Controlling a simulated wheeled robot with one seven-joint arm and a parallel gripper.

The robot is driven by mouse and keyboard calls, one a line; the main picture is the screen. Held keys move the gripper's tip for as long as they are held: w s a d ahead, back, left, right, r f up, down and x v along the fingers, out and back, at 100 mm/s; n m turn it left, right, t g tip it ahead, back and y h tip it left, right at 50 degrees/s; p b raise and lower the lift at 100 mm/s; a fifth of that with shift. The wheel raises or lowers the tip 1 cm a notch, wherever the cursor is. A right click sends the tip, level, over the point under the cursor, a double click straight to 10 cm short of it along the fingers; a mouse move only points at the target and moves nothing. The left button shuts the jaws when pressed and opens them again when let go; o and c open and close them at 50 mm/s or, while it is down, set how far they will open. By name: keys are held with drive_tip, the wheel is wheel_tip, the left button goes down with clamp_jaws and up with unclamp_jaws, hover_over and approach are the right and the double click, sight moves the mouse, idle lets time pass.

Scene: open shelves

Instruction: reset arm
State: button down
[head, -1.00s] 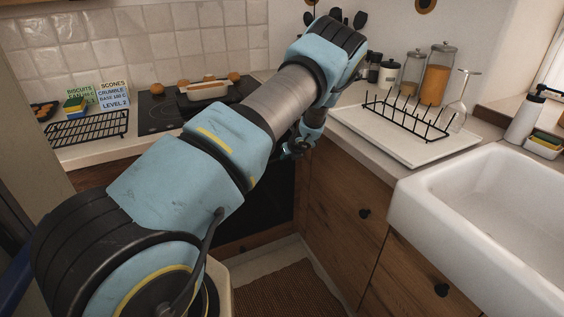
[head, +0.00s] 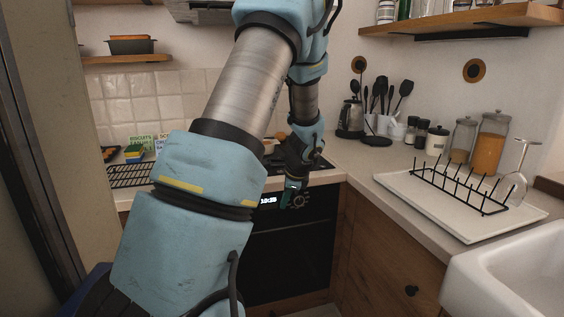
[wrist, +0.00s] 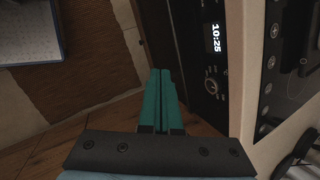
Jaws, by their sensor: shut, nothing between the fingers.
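My arm reaches up and forward across the middle of the head view and folds down at the wrist. My gripper (head: 290,192) points down in front of the oven (head: 292,250), close to its control panel and below the counter edge. In the wrist view my gripper's teal fingers (wrist: 163,100) lie side by side, shut and empty. The oven's clock and knob (wrist: 212,86) are to their right in that view.
A white tray (head: 400,187) with a black rack and an upturned glass (head: 520,170) stands on the right counter by the sink (head: 510,275). Jars (head: 490,137) and utensils stand behind. Shelves (head: 465,20) hang above. Floor is free below the gripper.

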drive_tip(key=s+a+r+n+g+h, duration=0.1)
drive_tip(key=s+a+r+n, duration=0.1)
drive_tip(key=s+n, duration=0.3)
drive_tip(key=s+a+r+n+h, duration=0.1)
drive_tip(key=s+a+n, duration=0.3)
drive_tip(key=s, duration=0.6)
drive_tip(key=s+a+r+n+g, duration=0.1)
drive_tip(key=s+a+r+n, duration=0.2)
drive_tip(key=s+n, duration=0.4)
drive_tip(key=shift+s+r+n+g+h, duration=0.3)
drive_tip(key=shift+s+r+n+h, duration=0.1)
drive_tip(key=shift+n, duration=0.3)
